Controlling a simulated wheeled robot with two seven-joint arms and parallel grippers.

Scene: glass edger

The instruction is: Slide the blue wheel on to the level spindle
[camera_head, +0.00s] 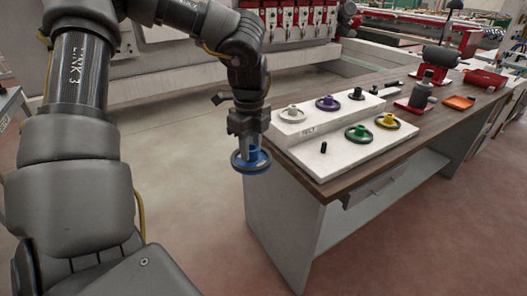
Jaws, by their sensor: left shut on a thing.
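The blue wheel (251,161) is a flat disc with a raised hub. My left gripper (250,148) points down and is shut on its hub, holding it in the air off the left edge of the bench. A motor (440,56) lies level on a red stand at the far end of the bench. A second motor (421,94) stands upright on a red base nearer. I cannot make out the level spindle clearly at this distance. My right gripper is not in view.
The wooden bench (350,186) carries a white stepped rack (335,158) with white, purple, green and yellow wheels and a bare black peg (323,147). An orange tray (458,102) and a red tray (485,77) lie farther back. Open floor is left of the bench.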

